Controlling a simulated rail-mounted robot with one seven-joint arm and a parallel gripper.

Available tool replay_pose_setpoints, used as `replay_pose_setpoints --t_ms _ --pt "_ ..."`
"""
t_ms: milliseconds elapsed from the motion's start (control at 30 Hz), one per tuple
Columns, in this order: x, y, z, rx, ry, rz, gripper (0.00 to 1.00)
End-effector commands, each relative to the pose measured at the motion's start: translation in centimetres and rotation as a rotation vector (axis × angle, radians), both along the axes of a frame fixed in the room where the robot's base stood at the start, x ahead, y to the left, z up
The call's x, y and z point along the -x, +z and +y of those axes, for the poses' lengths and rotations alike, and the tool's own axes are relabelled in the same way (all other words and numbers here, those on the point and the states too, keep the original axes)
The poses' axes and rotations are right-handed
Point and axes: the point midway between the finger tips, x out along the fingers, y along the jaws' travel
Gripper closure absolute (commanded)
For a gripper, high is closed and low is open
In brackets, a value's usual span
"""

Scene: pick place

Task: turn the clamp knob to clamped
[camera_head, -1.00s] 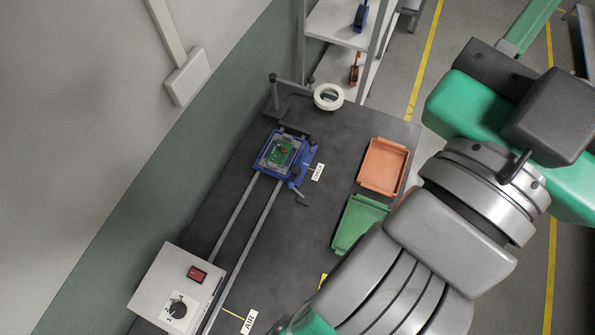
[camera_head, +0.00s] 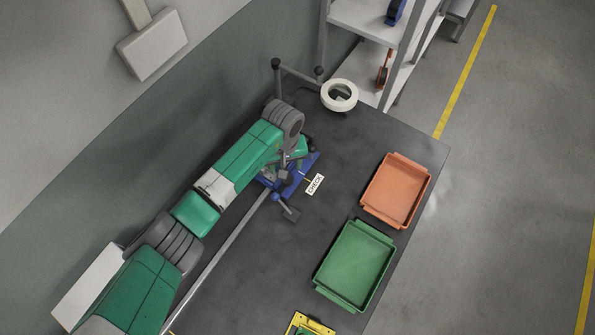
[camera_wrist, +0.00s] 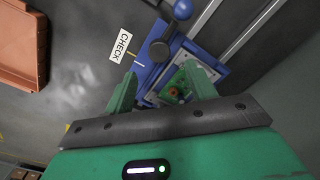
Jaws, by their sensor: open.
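The blue fixture (camera_head: 308,165) is at the far end of the table, partly hidden under my arm in the head view. In the wrist view the fixture (camera_wrist: 150,72) shows a dark round knob (camera_wrist: 160,50) on its body, which looks like the clamp knob. I cannot read its setting. A green circuit board (camera_wrist: 178,86) lies in the fixture, partly hidden by my gripper. My gripper (camera_wrist: 162,84) is open, its two green fingers apart above the fixture, with nothing held. The knob appears just beyond the fingertips, not between them.
A white CHECK label (camera_head: 315,184) lies beside the fixture. An orange tray (camera_head: 396,191) and a green tray (camera_head: 354,264) stand to the right. A ring lamp (camera_head: 339,95) stands behind. A rail (camera_head: 229,251) runs from the fixture toward the front.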

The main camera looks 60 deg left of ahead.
Motion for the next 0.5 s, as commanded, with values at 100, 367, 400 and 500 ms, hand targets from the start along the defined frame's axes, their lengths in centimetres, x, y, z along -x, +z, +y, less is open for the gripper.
replay_pose_setpoints --t_ms 100,367,400,500 --pt "-0.1 -0.6 0.0 0.000 -0.002 0.000 0.44" --pt "-0.1 -5.4 0.0 -0.003 -0.005 -0.001 0.44" --pt "-0.1 -6.1 0.0 -0.002 -0.005 0.000 0.44" --pt "-0.2 -7.2 0.0 -0.003 -0.006 -0.002 0.44"
